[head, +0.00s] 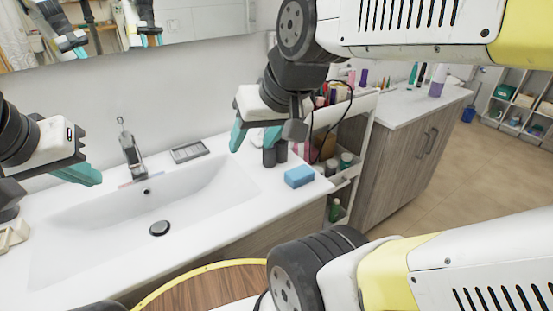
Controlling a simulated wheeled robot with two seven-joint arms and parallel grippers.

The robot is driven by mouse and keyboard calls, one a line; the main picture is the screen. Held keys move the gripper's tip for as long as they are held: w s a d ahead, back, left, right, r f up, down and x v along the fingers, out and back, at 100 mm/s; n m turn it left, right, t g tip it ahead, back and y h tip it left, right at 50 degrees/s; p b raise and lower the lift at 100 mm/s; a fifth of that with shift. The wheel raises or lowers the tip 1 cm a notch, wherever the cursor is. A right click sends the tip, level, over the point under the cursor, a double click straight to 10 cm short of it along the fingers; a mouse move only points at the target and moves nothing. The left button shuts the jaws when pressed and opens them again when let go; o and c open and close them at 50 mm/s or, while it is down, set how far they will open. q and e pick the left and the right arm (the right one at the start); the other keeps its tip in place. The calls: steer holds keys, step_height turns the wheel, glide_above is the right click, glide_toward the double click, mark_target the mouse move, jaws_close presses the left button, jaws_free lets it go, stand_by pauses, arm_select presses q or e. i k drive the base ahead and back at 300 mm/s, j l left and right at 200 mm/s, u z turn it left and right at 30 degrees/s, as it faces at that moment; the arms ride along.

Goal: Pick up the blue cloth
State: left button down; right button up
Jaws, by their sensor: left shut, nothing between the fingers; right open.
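The blue cloth (299,177) looks like a small folded block. It lies on the white countertop at the right of the sink, near the counter's front right corner. My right gripper (254,137) is open and empty, with its teal fingers pointing down, up and to the left of the cloth and apart from it. Part of its far finger is hidden by the gripper's dark parts. My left gripper (88,175) is shut and empty over the left side of the sink.
Dark containers (275,154) stand on the counter just behind the cloth. The sink (90,222) with its faucet (132,152) and a grey soap tray (189,151) is to the left. A cart (352,140) with bottles stands right of the counter.

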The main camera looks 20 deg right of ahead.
mark_target(300, 175)
steer(key=z, duration=0.8)
